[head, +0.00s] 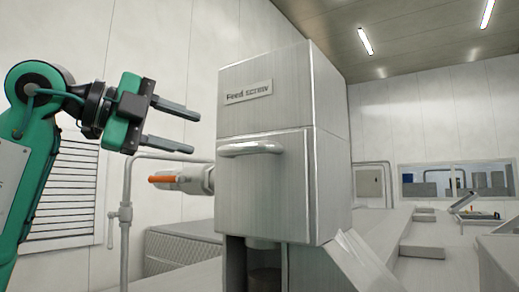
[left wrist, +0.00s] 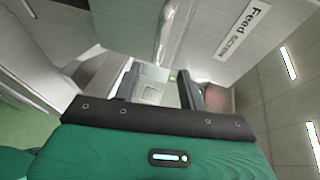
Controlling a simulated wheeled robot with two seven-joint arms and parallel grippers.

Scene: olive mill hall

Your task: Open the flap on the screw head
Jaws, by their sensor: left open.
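The screw head is a brushed metal box with a "Feed screw" label (head: 249,92) on its upper part. The flap (head: 262,195) is the front panel below a seam and looks flush with the box, so closed. A pale bar handle (head: 250,148) runs across its top edge; it also shows in the left wrist view (left wrist: 164,35). My left gripper (head: 196,132) is open and empty, to the left of the handle and apart from it, with its fingers pointing right. In the left wrist view the handle lies beyond the fingertips (left wrist: 160,75). My right gripper is out of view.
An orange-tipped grey fitting (head: 180,181) sticks out left of the box, below my left gripper. A grey pipe (head: 126,215) with a valve stands at the left. A sloped metal chute (head: 355,262) lies at the box's lower right. The space left of the handle is clear.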

